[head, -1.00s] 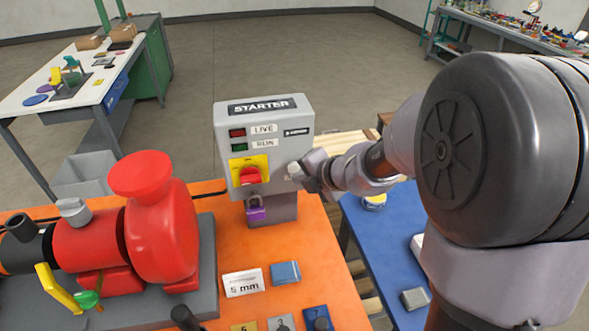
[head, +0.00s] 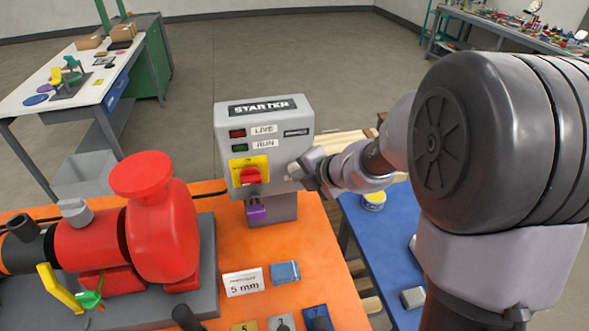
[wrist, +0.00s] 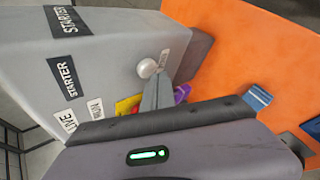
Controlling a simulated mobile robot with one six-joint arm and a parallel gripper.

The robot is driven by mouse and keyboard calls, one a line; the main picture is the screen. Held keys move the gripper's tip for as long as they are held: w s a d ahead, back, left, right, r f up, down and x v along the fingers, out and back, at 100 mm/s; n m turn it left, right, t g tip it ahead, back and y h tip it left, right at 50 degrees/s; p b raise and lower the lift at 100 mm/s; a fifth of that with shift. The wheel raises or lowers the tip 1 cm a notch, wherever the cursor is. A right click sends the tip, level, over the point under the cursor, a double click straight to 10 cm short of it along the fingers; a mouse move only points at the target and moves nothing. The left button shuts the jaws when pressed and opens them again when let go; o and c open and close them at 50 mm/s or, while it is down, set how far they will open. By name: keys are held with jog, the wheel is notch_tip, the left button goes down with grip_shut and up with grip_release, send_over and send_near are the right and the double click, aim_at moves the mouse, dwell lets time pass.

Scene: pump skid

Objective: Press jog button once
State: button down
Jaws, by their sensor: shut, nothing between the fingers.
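The grey starter box (head: 223,125) stands upright on the orange bench, with a red rotary handle (head: 250,176) on a yellow plate. In the wrist view the box (wrist: 110,50) carries a pale round button (wrist: 147,68) with a small label beside it that I cannot read; I take this as the jog button. My gripper (wrist: 159,77) is shut and empty, its fingertips close beside the button. Whether they touch it I cannot tell. In the head view my gripper (head: 304,176) is at the box's lower right front and largely covers that area.
A purple padlock (head: 256,212) hangs below the handle. The LIVE lamp (head: 237,134) and RUN lamp (head: 239,147) look dark. A red pump (head: 160,230) stands left. A 5 mm card (head: 243,283) and blue block (head: 285,271) lie in front.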

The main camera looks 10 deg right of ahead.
jog(key=shift+w, duration=0.45)
dwell(0.5)
jog(key=shift+s, duration=0.85)
jog(key=shift+s, duration=2.5)
